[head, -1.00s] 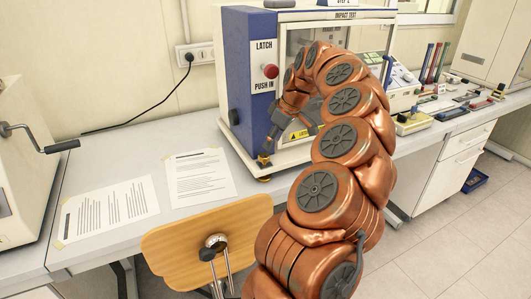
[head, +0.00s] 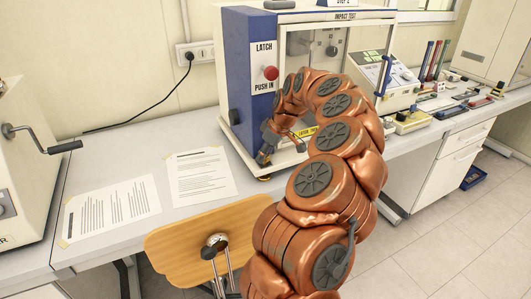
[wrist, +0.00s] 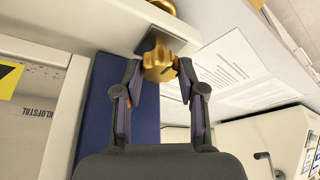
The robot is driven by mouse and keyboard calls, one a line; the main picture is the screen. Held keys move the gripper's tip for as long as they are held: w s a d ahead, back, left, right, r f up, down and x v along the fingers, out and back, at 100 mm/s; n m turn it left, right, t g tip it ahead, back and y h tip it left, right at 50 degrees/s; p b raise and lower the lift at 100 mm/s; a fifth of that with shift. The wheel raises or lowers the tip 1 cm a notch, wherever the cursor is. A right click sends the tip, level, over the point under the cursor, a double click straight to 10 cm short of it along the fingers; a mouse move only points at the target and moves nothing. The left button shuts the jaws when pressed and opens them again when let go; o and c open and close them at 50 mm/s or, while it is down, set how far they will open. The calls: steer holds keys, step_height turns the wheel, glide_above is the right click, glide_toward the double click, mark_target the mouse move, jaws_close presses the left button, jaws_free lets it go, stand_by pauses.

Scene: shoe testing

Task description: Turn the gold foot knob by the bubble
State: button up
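The gold foot knob (head: 264,178) sits under the front left corner of the blue and white impact test machine (head: 236,75). In the wrist view the lobed gold knob (wrist: 160,66) lies between the two fingertips, below a dark plate. My gripper (wrist: 160,76) is open, with a finger on either side of the knob and gaps showing on both sides. In the head view my gripper (head: 265,152) is at the machine's lower left corner, just above the knob. I cannot make out the bubble in either view.
Printed sheets (head: 200,176) lie on the bench left of the machine. A wooden chair (head: 190,240) stands in front. A crank-handled machine (head: 22,185) is at the left. Another gold part (wrist: 165,5) shows at the wrist view's top edge.

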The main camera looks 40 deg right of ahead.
steer(key=c, duration=0.5)
steer(key=shift+c, duration=0.2)
steer(key=shift+f+m+b, duration=0.2)
steer(key=shift+m+b, duration=0.1)
steer(key=shift+b, duration=0.7)
steer(key=shift+f+m+h+b, duration=0.1)
steer(key=shift+m+h+b, duration=0.35)
steer(key=shift+b, duration=0.75)
steer(key=m+h+b, duration=0.1)
steer(key=m+b, duration=0.2)
steer(key=b, duration=0.2)
steer(key=m+h+b, duration=0.1)
steer(key=m+b, duration=0.1)
steer(key=b, duration=0.2)
steer(key=m+h+b, duration=0.1)
steer(key=m+b, duration=0.2)
steer(key=b, duration=0.1)
steer(key=shift+a+g, duration=0.15)
steer(key=shift+g, duration=0.15)
steer(key=shift+w+r+m+g+h+b, duration=0.1)
steer(key=shift+m+g+h+b, duration=0.15)
steer(key=shift+m+b, duration=0.55)
steer(key=shift+s+r+m+g+h+b, duration=0.1)
steer(key=shift+r+m+g+h+b, duration=0.1)
steer(key=shift+m+b, duration=0.55)
steer(key=shift+w+r+m+g+h+b, duration=0.1)
steer(key=shift+m+g+h+b, duration=0.15)
steer(key=shift+m+b, duration=0.55)
steer(key=shift+m, duration=0.3)
